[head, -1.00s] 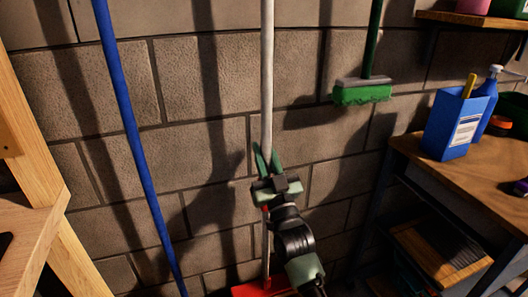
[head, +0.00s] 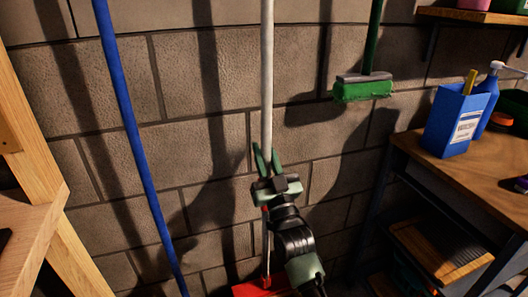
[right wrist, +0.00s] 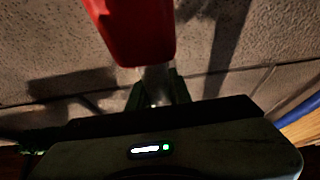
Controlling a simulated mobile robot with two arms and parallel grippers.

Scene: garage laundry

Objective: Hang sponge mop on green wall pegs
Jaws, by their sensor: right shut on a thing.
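My right gripper (head: 265,163) is shut on the white pole (head: 267,75) in front of the block wall. The pole stands about upright and runs out of the top of the head view. A red head (head: 265,287) is at the pole's lower end, cut off by the bottom edge. In the right wrist view the pole (right wrist: 157,85) lies between my green fingers, with a red part (right wrist: 135,30) close by. No green pegs can be made out. My left gripper is out of view.
A blue pole (head: 130,130) stands at left, beside a wooden frame (head: 35,160). At right is a workbench (head: 430,170) with a blue container (head: 455,122) and a pump bottle (head: 485,100). A wall shelf (head: 475,15) is at upper right.

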